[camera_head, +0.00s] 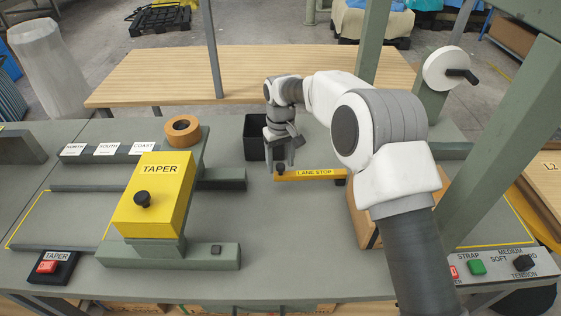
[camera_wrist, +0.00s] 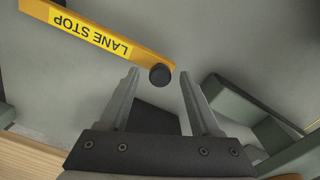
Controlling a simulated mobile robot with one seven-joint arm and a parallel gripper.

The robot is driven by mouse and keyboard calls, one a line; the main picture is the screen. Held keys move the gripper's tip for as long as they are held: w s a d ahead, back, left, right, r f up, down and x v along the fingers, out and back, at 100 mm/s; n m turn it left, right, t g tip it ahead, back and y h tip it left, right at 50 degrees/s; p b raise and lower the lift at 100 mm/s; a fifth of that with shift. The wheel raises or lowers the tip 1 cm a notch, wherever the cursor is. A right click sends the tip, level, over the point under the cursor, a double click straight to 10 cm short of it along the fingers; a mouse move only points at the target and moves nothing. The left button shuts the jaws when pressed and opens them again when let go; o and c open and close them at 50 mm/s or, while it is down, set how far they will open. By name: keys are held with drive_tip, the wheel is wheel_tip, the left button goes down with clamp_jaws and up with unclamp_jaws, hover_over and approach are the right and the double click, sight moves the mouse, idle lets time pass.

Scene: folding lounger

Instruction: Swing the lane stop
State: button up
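The lane stop (camera_head: 312,175) is a yellow bar with a black-lettered label and a dark knob (camera_head: 280,169) at its left end. It lies across the grey table and reaches right to a dark mount near a brown box. In the wrist view the bar (camera_wrist: 95,38) comes in from the upper left, and its round black knob (camera_wrist: 160,75) is just beyond and between the fingertips. My gripper (camera_head: 281,165) is over the knob end, pointing down. In the wrist view its two fingers (camera_wrist: 159,75) are apart with nothing held. Whether a finger touches the knob cannot be told.
A yellow taper unit (camera_head: 157,198) with a black knob stands to the left, with a tape roll (camera_head: 183,130) behind it. A black bin (camera_head: 254,137) is close behind my gripper. A brown box (camera_head: 362,213) stands right of the bar. Bare grey table lies in front.

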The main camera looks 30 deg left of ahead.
wheel_tip(320, 180, up, 17)
drive_tip(key=p, duration=0.2)
drive_tip(key=shift+r, duration=0.2)
drive_tip(key=shift+s, duration=0.1)
idle(0.7)
